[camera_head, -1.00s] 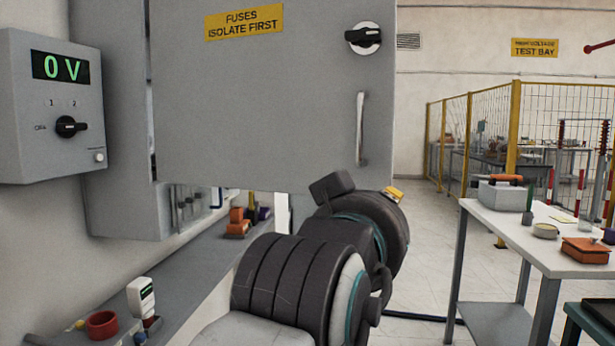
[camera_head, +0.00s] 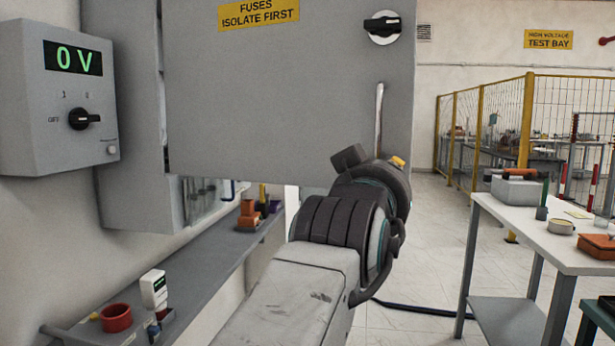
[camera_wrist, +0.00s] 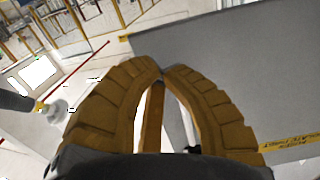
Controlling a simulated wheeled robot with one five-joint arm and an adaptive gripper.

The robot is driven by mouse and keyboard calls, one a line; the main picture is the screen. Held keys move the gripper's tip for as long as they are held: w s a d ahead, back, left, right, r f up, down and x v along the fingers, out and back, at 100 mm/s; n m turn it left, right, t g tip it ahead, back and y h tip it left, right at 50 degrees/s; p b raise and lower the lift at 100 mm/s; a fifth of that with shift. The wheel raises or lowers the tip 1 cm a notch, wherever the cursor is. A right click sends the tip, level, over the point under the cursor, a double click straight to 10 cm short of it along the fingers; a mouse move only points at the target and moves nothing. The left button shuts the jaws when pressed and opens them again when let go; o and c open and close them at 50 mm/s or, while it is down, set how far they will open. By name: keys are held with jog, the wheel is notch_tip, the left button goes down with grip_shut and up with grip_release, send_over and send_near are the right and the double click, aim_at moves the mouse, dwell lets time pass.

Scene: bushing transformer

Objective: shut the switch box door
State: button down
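The switch box door (camera_head: 270,95) is a large grey panel with a yellow "FUSES ISOLATE FIRST" label (camera_head: 258,12), a black rotary knob (camera_head: 382,26) and an upright handle (camera_head: 379,118). It stands open, out from the grey switch box (camera_head: 130,150) on the wall; part of the interior shows below the door. In the wrist view the door (camera_wrist: 240,75) fills the right side. My gripper (camera_wrist: 162,76) has tan ribbed fingers with their tips together, left of the door surface; contact cannot be told. In the head view my arm hides most of the gripper.
A control box (camera_head: 60,95) reading 0 V hangs at left. A white table (camera_head: 540,238) stands at right, before a yellow mesh fence (camera_head: 500,125).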

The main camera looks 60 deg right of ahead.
jog(key=shift+w+d, duration=0.2)
jog(key=shift+d, duration=1.55)
jog(key=shift+d, duration=0.1)
